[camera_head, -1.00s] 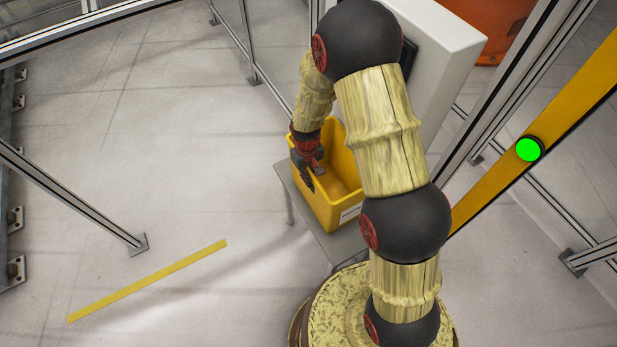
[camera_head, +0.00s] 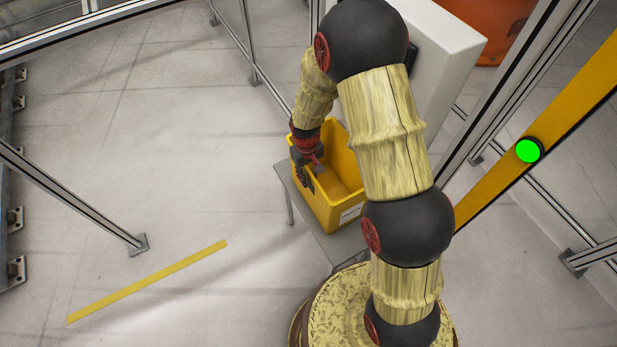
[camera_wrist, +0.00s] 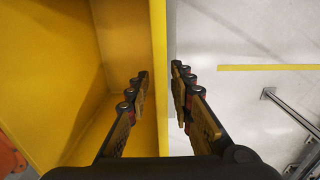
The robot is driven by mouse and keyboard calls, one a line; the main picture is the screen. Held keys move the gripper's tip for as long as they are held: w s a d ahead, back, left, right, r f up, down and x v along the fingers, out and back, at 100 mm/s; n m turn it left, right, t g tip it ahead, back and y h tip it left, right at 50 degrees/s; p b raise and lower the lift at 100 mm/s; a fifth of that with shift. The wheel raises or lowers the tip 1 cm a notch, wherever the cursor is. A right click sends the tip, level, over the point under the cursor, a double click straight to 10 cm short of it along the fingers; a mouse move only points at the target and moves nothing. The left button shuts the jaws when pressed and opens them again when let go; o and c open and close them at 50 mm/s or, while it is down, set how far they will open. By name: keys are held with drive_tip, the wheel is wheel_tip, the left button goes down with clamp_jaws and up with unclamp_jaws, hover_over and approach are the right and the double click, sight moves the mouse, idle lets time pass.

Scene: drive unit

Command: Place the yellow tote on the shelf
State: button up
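The yellow tote (camera_head: 344,186) stands upright on a grey stand (camera_head: 322,238), with a white label on its near side. My gripper (camera_head: 312,177) is at the tote's left wall, fingers pointing down. In the wrist view, the tote's wall (camera_wrist: 160,60) runs between my two open fingertips (camera_wrist: 161,78). One finger is on the inside of the tote (camera_wrist: 65,75) and one is outside. A gap shows between each finger and the wall. The tote's inside looks empty where it is visible. My arm hides part of its right side. I cannot make out a shelf.
A grey-white cabinet (camera_head: 447,50) stands behind the tote, with an orange object (camera_head: 490,20) beyond it. A yellow post with a green button (camera_head: 529,149) is to the right. Fence panels and posts surround the area. The floor (camera_head: 170,170) to the left is open, with a yellow stripe (camera_head: 150,281).

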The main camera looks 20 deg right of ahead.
drive_tip(key=s+r+m+t+p, duration=0.1)
drive_tip(key=s+r, duration=0.2)
drive_tip(key=r, duration=1.1)
drive_tip(key=s+r+t, duration=0.1)
drive_tip(key=s+r, duration=0.3)
drive_tip(key=r, duration=1)
drive_tip(key=s+r+m+t, duration=0.1)
drive_tip(key=s+r+t, duration=0.2)
drive_tip(key=s+r, duration=0.8)
drive_tip(key=s+d, duration=0.1)
drive_tip(key=s, duration=0.3)
drive_tip(key=shift+s+r+t, duration=0.3)
drive_tip(key=shift+s, duration=0.05)
